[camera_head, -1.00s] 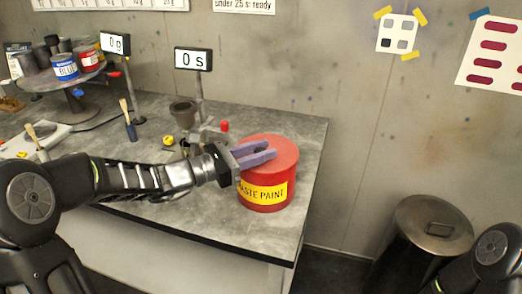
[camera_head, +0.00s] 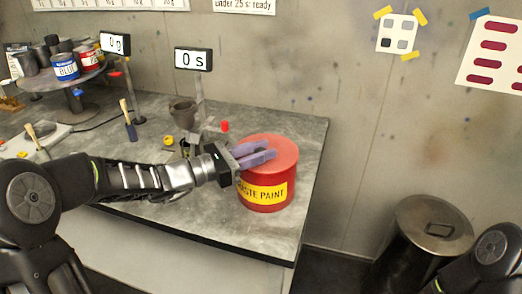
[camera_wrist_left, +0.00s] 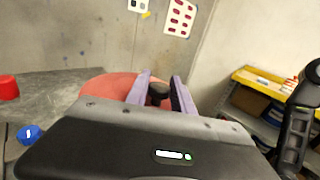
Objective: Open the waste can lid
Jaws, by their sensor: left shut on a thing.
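The red waste can (camera_head: 284,192) with a yellow "WASTE PAINT" label stands at the right end of the grey bench. Its red lid (camera_head: 272,146) is on top and looks closed. My left gripper (camera_head: 272,154) reaches over the lid from the left. In the left wrist view its purple fingers (camera_wrist_left: 160,88) are closed around a small dark knob (camera_wrist_left: 159,93) on the red lid (camera_wrist_left: 112,86). The fingers hide the knob in the head view. My right gripper is out of view; only part of my right arm shows at lower right.
A timer reading "0 s" (camera_head: 193,59) stands on a post behind, with a dark cup (camera_head: 183,110) near it. Paint cans (camera_head: 65,67) sit on a round stand at back left. A lidded metal bin (camera_head: 425,235) stands on the floor at right.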

